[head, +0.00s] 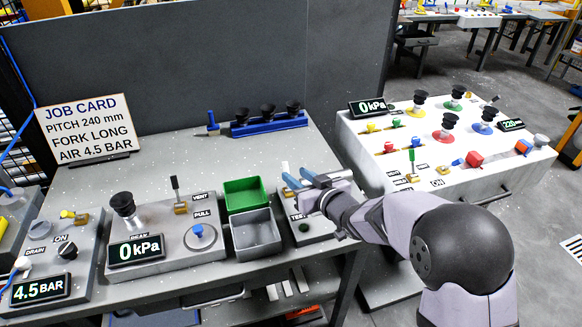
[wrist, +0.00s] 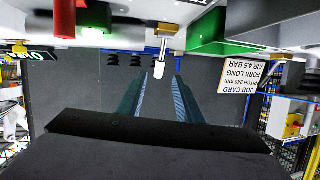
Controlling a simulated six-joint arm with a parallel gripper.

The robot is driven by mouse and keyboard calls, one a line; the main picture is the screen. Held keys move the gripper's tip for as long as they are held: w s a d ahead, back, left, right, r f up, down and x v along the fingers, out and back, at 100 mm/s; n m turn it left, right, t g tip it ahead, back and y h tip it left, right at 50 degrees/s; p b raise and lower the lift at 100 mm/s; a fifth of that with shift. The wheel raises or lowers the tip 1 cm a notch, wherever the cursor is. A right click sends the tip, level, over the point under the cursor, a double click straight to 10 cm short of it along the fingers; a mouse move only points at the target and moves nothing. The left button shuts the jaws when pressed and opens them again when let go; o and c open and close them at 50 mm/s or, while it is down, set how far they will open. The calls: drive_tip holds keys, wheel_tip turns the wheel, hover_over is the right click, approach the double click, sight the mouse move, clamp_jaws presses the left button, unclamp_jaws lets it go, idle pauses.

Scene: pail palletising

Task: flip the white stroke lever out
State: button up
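My gripper (wrist: 160,80) is open, with one finger on each side of the lever's white end and a visible gap on both sides. In the head view, my gripper's blue fingers (head: 299,179) are over the small test panel (head: 323,229), and the white lever tip (head: 285,167) shows just beside them. The lever's base is hidden there by the gripper.
Left of the test panel stand a green bin (head: 243,187) and a grey bin (head: 274,241). Beyond them is a beam panel (head: 150,227) with a black lever. A blue rack with black suction cups (head: 267,123) lies behind. A white console (head: 500,158) stands right.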

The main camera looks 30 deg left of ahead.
sight(287, 169)
drive_tip(key=shift+w+a+r+h+p, duration=0.2)
drive_tip(key=shift+r+h+p, duration=0.1)
drive_tip(key=shift+p, duration=0.6)
drive_tip(key=shift+p+x, duration=0.95)
drive_tip(key=shift+x, duration=2.7)
drive_tip(key=shift+s+f, duration=0.1)
drive_tip(key=shift+f, duration=0.1)
clamp_jaws()
